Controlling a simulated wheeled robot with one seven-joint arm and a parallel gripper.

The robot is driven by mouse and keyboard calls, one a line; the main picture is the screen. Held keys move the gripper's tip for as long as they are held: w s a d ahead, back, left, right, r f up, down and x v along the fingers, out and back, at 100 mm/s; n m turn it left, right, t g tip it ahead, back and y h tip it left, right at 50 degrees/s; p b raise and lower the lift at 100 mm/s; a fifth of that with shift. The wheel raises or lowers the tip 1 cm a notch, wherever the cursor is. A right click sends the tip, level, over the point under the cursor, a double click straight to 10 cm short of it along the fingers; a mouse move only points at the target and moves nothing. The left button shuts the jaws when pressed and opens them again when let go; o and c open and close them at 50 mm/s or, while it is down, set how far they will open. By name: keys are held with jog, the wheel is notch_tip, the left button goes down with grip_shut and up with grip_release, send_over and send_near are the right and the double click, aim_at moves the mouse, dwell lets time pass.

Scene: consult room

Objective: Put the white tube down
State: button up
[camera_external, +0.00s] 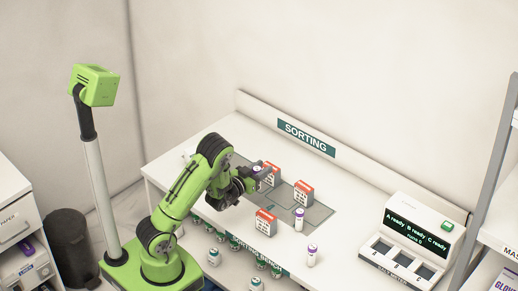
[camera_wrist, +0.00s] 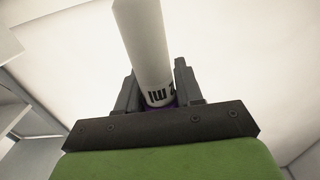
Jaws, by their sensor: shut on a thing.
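My gripper (camera_external: 256,177) is over the grey mat (camera_external: 318,212) on the sorting table, close to the rear red-and-white box. It is shut on a white tube (camera_wrist: 146,45). In the wrist view, the tube stands between the two fingers (camera_wrist: 158,92), with dark lettering and a purple end low in the jaws. In the external view, the held tube is small and mostly hidden by the gripper. I cannot tell whether it touches the mat.
Red-and-white boxes (camera_external: 303,194) (camera_external: 265,223) stand on the mat. Two other white tubes with purple caps (camera_external: 299,222) (camera_external: 312,257) stand upright towards the front. A white device (camera_external: 415,238) with a screen and slots is at right. The table's back right is clear.

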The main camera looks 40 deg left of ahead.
jog(key=shift+a, duration=0.1)
jog(key=s+a+n+g+y, duration=0.2)
jog(key=s+a+n+y, duration=0.1)
jog(key=a, duration=1.5)
jog(key=s+a+f+n+g+y, duration=0.1)
jog(key=s+a+n+y, duration=0.3)
jog(key=a, duration=1.4)
jog(key=s+y, duration=0.2)
jog(key=y, duration=0.2)
jog(key=shift+a+n+g, duration=0.2)
jog(key=shift+n+g, duration=0.1)
jog(key=shift+g, duration=0.1)
jog(key=shift+s+f, duration=0.1)
jog(key=shift+f, duration=0.05)
notch_tip(320, 180, down, 10)
jog(key=b, duration=0.9)
jog(key=shift+r, duration=0.3)
